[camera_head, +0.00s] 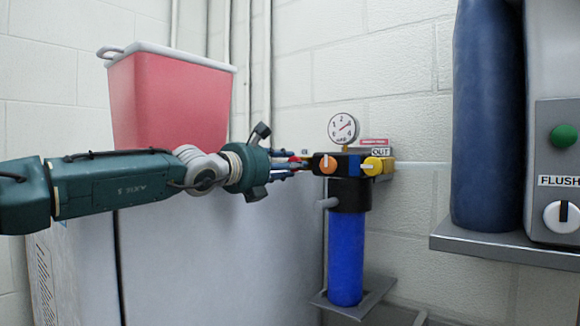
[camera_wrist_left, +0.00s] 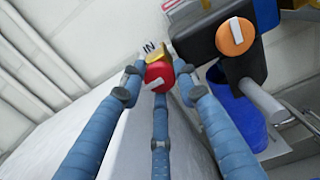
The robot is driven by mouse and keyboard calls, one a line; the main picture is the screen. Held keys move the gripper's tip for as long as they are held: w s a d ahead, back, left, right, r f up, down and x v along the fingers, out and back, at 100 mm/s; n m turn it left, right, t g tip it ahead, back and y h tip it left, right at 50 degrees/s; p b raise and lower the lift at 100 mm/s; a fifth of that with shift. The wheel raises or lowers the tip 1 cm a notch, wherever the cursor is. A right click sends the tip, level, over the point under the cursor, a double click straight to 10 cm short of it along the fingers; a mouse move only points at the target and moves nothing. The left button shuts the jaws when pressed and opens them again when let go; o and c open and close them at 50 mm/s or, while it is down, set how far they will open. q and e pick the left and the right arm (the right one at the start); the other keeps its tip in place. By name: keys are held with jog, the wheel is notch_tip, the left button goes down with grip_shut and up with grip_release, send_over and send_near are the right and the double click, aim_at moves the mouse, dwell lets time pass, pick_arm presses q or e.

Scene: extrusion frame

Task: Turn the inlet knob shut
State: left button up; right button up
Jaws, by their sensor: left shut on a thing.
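The inlet knob is the red round knob (camera_wrist_left: 158,72) with a pale bar across its face, beside a white IN label (camera_wrist_left: 151,48). In the head view only a sliver of the red knob (camera_head: 294,159) shows between the fingers. My left gripper (camera_wrist_left: 158,82) has three blue fingers closed around the knob, and it is shut on it. In the head view my left gripper (camera_head: 292,165) reaches in from the left to the filter head. The fingertips partly hide the knob's rim. My right gripper is in neither view.
An orange knob (camera_head: 328,164) and a yellow knob (camera_head: 373,165) under an OUT label sit close on the right. A gauge (camera_head: 343,128) stands above, a blue filter housing (camera_head: 346,255) below. A red bin (camera_head: 170,100) stands behind my arm.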

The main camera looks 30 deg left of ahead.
pick_arm(q)
jog(key=shift+f+m, duration=0.25)
jog(key=shift+m, duration=8.65)
jog(key=shift+r, duration=0.1)
jog(key=o, duration=1.1)
jog(key=shift+a, duration=0.1)
jog(key=shift+o, duration=0.2)
jog(key=shift+a+r, duration=0.1)
